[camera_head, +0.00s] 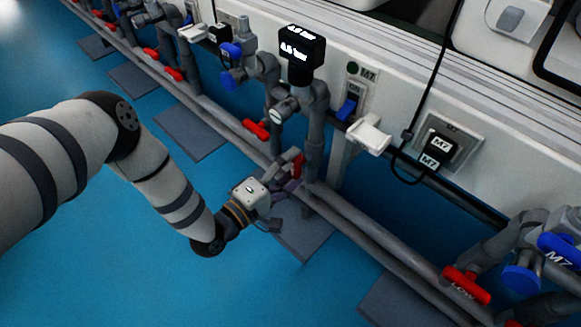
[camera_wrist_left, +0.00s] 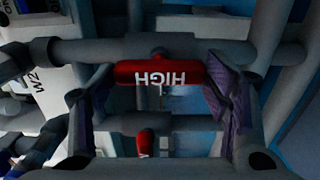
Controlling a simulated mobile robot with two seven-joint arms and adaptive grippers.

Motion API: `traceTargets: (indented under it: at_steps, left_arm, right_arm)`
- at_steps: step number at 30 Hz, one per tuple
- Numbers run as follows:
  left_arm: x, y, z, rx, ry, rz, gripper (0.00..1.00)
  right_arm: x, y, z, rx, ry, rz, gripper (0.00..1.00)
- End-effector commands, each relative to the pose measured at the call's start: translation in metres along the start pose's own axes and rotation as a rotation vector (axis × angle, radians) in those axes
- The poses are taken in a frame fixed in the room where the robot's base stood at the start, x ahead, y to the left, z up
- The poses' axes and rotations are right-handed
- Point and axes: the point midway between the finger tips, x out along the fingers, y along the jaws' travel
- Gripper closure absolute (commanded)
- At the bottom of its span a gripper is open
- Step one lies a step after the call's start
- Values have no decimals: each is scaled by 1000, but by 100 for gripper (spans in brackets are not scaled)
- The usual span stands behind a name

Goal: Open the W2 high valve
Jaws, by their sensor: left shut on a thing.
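A red valve handle (camera_wrist_left: 160,73) marked HIGH, upside down in the left wrist view, sits on a grey pipe (camera_wrist_left: 85,52). My left gripper (camera_wrist_left: 163,90) is shut on this handle, with a purple-padded finger at each end of it. In the head view the gripper (camera_head: 283,190) is at the lower pipes, and the red handle (camera_head: 298,165) shows partly beside its fingers. The handle lies across the view in the left wrist view. My right gripper is not in view.
A second red handle (camera_wrist_left: 146,141) shows below in the left wrist view. In the head view another red handle (camera_head: 256,129) is to the left, and a pressure display (camera_head: 301,52) stands above. A white bracket (camera_head: 369,136) juts out right. Blue floor (camera_head: 330,290) is open in front.

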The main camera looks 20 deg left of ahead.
Motion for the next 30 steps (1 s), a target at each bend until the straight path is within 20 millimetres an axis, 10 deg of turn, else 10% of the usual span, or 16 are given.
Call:
traceTargets:
  at_steps: [12,13,16,30]
  left_arm:
    - [0,0,2,-11,-5,-1,58]
    - [0,0,2,-11,-5,-1,28]
    - [0,0,2,-10,-4,0,10]
    - [-25,-1,0,-9,-1,-5,10]
  right_arm:
    - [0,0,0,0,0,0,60]
    - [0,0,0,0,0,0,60]
    - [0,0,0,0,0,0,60]
    - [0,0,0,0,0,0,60]
